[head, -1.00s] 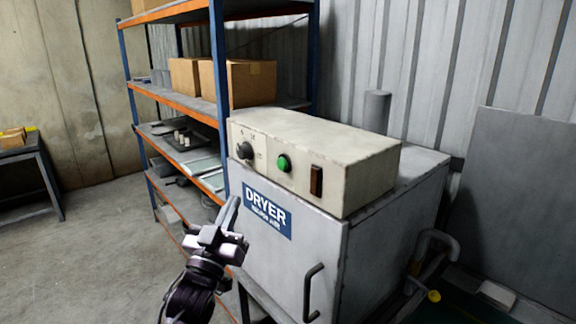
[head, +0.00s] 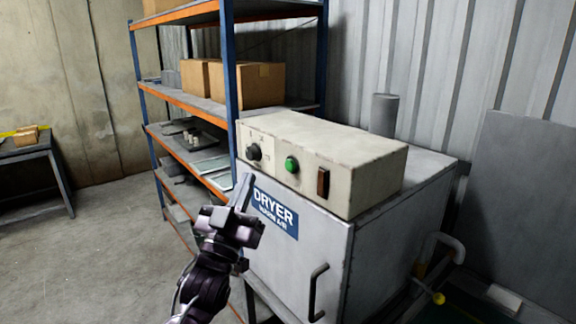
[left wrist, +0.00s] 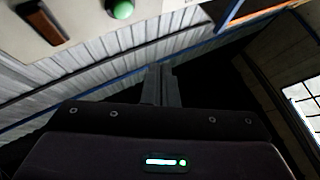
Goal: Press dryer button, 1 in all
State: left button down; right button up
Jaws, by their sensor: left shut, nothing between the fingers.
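The dryer (head: 300,262) is a grey cabinet with a blue DRYER label and a cream control box (head: 340,160) on top. The box's front has a black knob (head: 254,152), a round green button (head: 291,164) and a dark brown rocker switch (head: 323,183). My left gripper (head: 243,185) is shut and empty, in front of the label's left side, below and left of the green button, not touching it. In the left wrist view, the green button (left wrist: 122,9) and brown switch (left wrist: 41,22) show upside down at the top, beyond the shut fingers (left wrist: 160,85). My right gripper is not in view.
A blue and orange shelf (head: 228,70) with cardboard boxes (head: 247,84) stands behind and left of the dryer. The dryer's door handle (head: 316,292) sticks out below. A dark table (head: 40,150) stands at the far left. The floor (head: 100,260) at left is clear.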

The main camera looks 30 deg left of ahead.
aim_at(290, 166)
pick_arm(q)
jog(key=w+d, duration=0.2)
jog(key=w, duration=0.4)
jog(key=shift+d, duration=0.3)
jog(key=shift+w, duration=0.15)
dwell(1.6)
jog(key=shift+w+d, duration=0.15)
jog(key=shift+w, duration=0.2)
